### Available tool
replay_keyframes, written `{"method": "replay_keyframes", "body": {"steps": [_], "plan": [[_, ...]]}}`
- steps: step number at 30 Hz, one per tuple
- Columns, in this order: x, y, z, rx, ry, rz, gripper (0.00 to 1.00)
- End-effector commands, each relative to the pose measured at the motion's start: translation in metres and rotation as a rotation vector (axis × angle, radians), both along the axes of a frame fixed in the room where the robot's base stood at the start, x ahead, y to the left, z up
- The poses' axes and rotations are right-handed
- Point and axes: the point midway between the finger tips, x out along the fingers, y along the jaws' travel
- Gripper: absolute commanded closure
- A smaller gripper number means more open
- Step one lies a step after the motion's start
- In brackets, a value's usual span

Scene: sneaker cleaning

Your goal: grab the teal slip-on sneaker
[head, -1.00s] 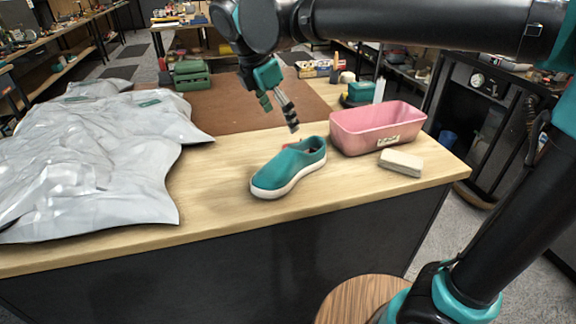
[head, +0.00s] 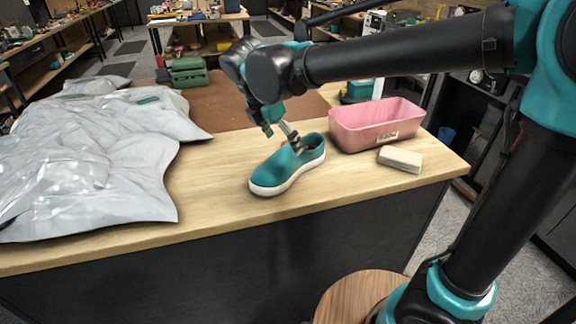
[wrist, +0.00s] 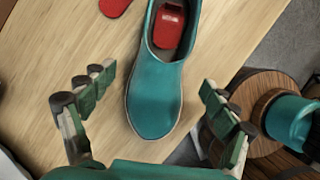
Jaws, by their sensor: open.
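The teal slip-on sneaker (head: 275,172) stands upright on the wooden worktop, with a white sole and its toe towards the front left. In the wrist view the sneaker (wrist: 155,92) lies between my spread fingers, toe towards my palm, with red showing inside its opening. My gripper (head: 282,138) is open and empty, just above and behind the sneaker in the head view. One finger overlaps the sneaker's opening there; I cannot tell whether it touches. In the wrist view a finger of my gripper (wrist: 157,88) stands on each side, with gaps to the shoe.
A pink bin (head: 350,133) and a pale block (head: 400,159) are right of the sneaker. A crumpled grey plastic sheet (head: 90,160) covers the left. The worktop in front of the sneaker is clear.

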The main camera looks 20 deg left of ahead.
Motion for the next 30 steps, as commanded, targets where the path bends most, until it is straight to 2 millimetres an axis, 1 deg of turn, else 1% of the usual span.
{"method": "replay_keyframes", "body": {"steps": [4,9,12,15,21,22,23,30], "plan": [[0.002,-0.003,-0.011,0.000,0.000,-0.001,0.13],[0.007,-0.008,-0.035,0.000,0.000,-0.001,0.13],[0.010,-0.011,-0.045,0.000,0.000,-0.001,0.13],[0.012,-0.012,-0.050,0.000,0.000,-0.001,0.13],[0.012,-0.012,-0.051,-0.001,0.000,0.000,0.13],[0.012,-0.012,-0.051,-0.001,0.000,0.000,0.14],[0.012,-0.012,-0.051,-0.001,0.000,0.000,0.18],[0.012,-0.012,-0.050,-0.001,0.000,0.000,0.48]]}}
